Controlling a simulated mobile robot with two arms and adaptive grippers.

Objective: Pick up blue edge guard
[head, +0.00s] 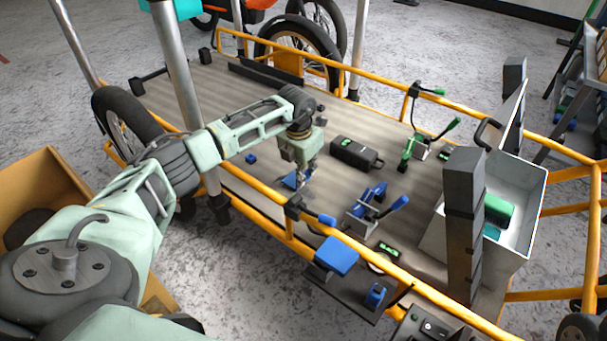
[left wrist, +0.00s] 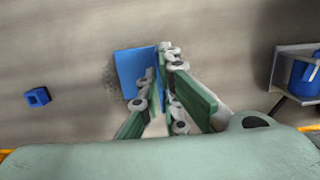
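The blue edge guard (head: 290,180) is an angled blue piece on the grey cargo deck, partly hidden by my gripper in the head view. In the left wrist view its flat face (left wrist: 134,72) lies left of the fingers, and its other flange stands between them. My left gripper (head: 301,184) points down at it. In the left wrist view the left gripper's fingertips (left wrist: 161,70) are close together, one on each side of that flange, and look shut on it. The guard looks to be at the deck surface. My right gripper is not in view.
A small blue block (head: 250,158) lies left of the guard. A black case (head: 356,153) and a blue clamp (head: 370,203) lie to the right. An orange rail (head: 262,193) runs along the near deck edge. A white bin (head: 522,215) stands far right.

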